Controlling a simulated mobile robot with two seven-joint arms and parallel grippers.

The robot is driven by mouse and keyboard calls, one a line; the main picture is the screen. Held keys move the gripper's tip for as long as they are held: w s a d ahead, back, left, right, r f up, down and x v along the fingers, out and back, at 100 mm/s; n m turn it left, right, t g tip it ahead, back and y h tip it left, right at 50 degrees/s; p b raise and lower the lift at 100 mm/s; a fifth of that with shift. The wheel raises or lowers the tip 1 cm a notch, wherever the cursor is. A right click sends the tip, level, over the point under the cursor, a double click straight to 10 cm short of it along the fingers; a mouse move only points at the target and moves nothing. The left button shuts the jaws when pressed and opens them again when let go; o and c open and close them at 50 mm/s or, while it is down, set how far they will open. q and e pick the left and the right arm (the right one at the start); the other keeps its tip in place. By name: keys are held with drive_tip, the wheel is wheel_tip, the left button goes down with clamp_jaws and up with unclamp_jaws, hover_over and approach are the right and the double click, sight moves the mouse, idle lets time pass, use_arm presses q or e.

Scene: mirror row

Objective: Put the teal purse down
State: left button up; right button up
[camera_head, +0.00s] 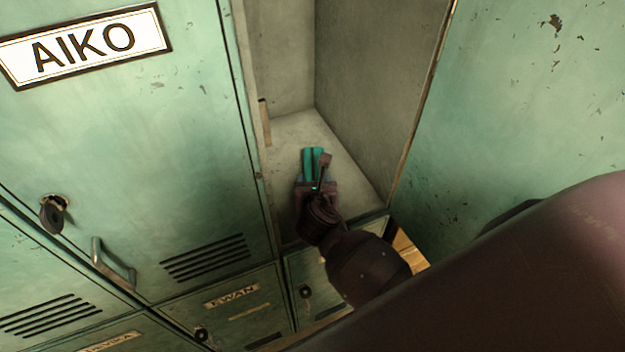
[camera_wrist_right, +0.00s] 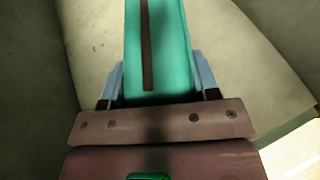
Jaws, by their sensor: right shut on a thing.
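The teal purse (camera_head: 313,158) is inside an open locker compartment (camera_head: 290,136), low over its pale floor. In the right wrist view the purse (camera_wrist_right: 170,50) is a teal block with a dark strip along it. My right gripper (camera_head: 314,180) is shut on the purse, with a bluish finger on each side of it, as the right wrist view (camera_wrist_right: 158,80) shows. I cannot tell whether the purse touches the compartment floor. My left gripper is not in view.
A closed green locker door labelled AIKO (camera_head: 84,45) is at the left, with a padlock (camera_head: 54,213) and a handle (camera_head: 113,264). Lower lockers, one labelled EWAN (camera_head: 232,295), are below. An open green door (camera_head: 510,100) stands at the right. Bare floor surrounds the purse.

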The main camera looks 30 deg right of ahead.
drive_tip(key=shift+s, duration=0.1)
drive_tip(key=o, duration=1)
drive_tip(key=shift+f, duration=0.1)
drive_tip(key=shift+r, duration=0.2)
drive_tip(key=v, duration=1.2)
drive_tip(key=s+d+f+m+y, duration=0.2)
drive_tip(key=s+d+f+m, duration=0.2)
drive_tip(key=m, duration=1.1)
drive_tip(key=s+d+f+m+y, duration=0.3)
drive_tip(key=s+f+m, duration=0.4)
drive_tip(key=m, duration=0.8)
drive_tip(key=shift+d+f+g+y, duration=0.3)
drive_tip(key=shift+d+f, duration=0.25)
drive_tip(key=shift+f, duration=0.75)
